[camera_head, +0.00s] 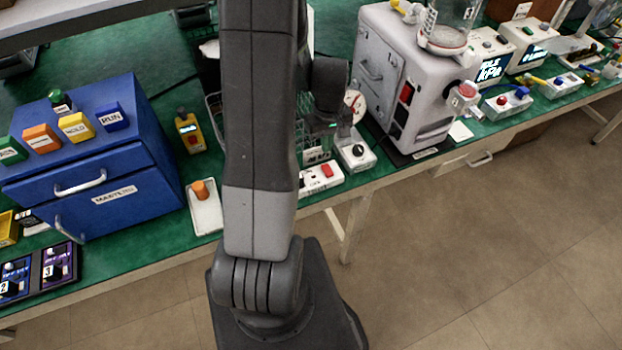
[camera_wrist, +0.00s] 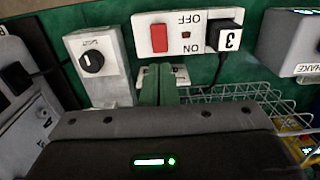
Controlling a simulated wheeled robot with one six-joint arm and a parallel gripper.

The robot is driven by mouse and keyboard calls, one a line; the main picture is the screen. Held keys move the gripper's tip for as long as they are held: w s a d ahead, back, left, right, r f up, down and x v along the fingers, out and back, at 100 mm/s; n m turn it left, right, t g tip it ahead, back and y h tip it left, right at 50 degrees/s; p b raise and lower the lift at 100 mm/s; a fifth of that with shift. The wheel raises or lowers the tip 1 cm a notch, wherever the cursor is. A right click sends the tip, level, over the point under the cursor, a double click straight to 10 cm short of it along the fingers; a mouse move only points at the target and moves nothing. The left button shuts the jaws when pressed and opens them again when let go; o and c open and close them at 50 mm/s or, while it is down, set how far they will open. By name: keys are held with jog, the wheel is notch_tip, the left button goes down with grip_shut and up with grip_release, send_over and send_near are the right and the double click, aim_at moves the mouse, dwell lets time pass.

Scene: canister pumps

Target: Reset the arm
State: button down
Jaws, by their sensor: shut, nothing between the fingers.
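My gripper (camera_wrist: 159,68) shows in the wrist view as two narrow fingers side by side, shut and empty. Their tips point at the lower edge of a white switch box (camera_wrist: 188,38) with a red rocker and upside-down ON and OFF marks. I cannot tell whether they touch it. In the head view my arm (camera_head: 258,130) rises through the middle of the picture. The wrist (camera_head: 328,90) is bent over the green bench, and the fingertips are not clear there. The white switch box (camera_head: 321,178) lies at the bench's front edge.
A grey knob box (camera_head: 357,152) stands beside the switch box. A wire basket (camera_wrist: 235,92) and a black plug marked 3 (camera_wrist: 224,38) are close to the gripper. A blue cabinet (camera_head: 95,165) stands left, a large white machine (camera_head: 400,75) right. The floor in front is clear.

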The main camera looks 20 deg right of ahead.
aim_at(326, 166)
jog(key=shift+f, duration=0.15)
notch_tip(326, 166, down, 7)
jog(key=b, duration=0.5)
jog(key=shift+r+p, duration=0.3)
jog(key=shift+p, duration=0.05)
